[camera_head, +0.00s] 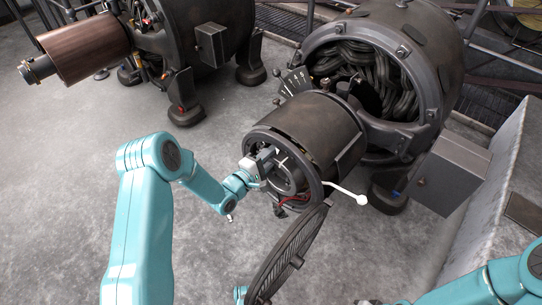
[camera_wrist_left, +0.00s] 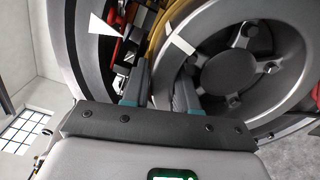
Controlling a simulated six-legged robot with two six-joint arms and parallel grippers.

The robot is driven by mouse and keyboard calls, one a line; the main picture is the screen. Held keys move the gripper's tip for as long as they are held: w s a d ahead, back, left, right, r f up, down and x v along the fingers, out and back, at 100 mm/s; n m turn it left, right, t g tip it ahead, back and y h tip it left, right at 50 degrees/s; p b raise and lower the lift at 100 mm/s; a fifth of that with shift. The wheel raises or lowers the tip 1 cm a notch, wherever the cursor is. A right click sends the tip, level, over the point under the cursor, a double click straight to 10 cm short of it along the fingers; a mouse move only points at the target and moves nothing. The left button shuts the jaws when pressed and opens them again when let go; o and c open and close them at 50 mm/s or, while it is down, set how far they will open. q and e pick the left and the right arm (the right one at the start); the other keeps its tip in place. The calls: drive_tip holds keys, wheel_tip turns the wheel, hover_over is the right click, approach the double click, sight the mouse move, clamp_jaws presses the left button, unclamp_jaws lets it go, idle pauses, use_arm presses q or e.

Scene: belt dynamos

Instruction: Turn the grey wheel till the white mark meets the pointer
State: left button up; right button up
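The grey wheel (camera_wrist_left: 232,70) sits in the open end of the machine drum, at the right of the left wrist view. A white mark (camera_wrist_left: 183,44) lies on its rim. The white triangular pointer (camera_wrist_left: 103,28) is on the dark ring to the left, with a clear gap between mark and pointer. In the head view, the wheel (camera_head: 286,180) is partly hidden by my left gripper (camera_head: 270,161). In the wrist view, the fingers of my left gripper (camera_wrist_left: 162,85) straddle the near rim and appear closed on it; the exact contact is hard to see. My right gripper is out of view.
A round slotted cover (camera_head: 289,255) hangs open below the drum (camera_head: 310,128). A white lever (camera_head: 349,194) sticks out beside the opening. A grey box (camera_head: 451,172) stands to the right. A second machine (camera_head: 195,40) is at the back left. Floor at left is clear.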

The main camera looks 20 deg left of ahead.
use_arm(q)
drive_tip(key=shift+d, duration=0.1)
clamp_jaws()
drive_tip(key=shift+m, duration=0.3)
drive_tip(key=o, duration=0.9)
unclamp_jaws()
drive_tip(key=shift+c, duration=0.2)
drive_tip(key=shift+s, duration=0.1)
drive_tip(key=p+v, duration=0.3)
drive_tip(key=v, duration=1.3)
drive_tip(key=shift+p, duration=0.4)
drive_tip(key=shift+s+r, duration=0.1)
drive_tip(key=shift+s, duration=0.05)
